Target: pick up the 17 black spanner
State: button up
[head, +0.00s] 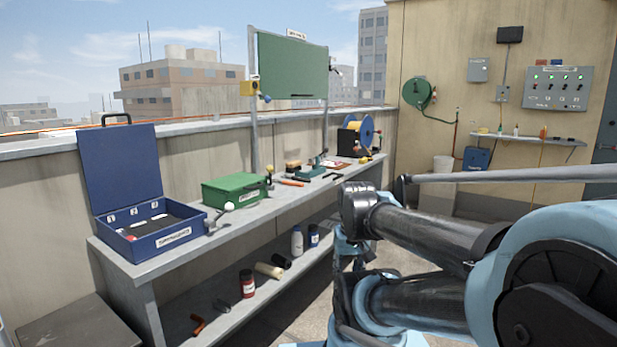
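An open blue box (135,252) with a label that seems to read "SPANNERS" stands at the left end of the grey workbench (255,218). Its lid is up, and small number tags show along its inner back wall. Its inside is dark, and I cannot make out a single spanner or a 17 there. A small black bar-shaped item (333,176) lies on the bench further right; I cannot tell whether it is a spanner. My arm reaches in from the right, in front of the bench's far end. My gripper cannot be made out.
A closed green box (233,190), a clamp-like tool, orange-handled tools and a cable reel (362,134) are on the bench. A green board (292,68) stands behind. A dark low box (80,325) is at front left.

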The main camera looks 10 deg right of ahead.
aim_at(298, 179)
jog(key=z, duration=0.45)
jog(key=i, duration=1.35)
jog(key=u, duration=0.35)
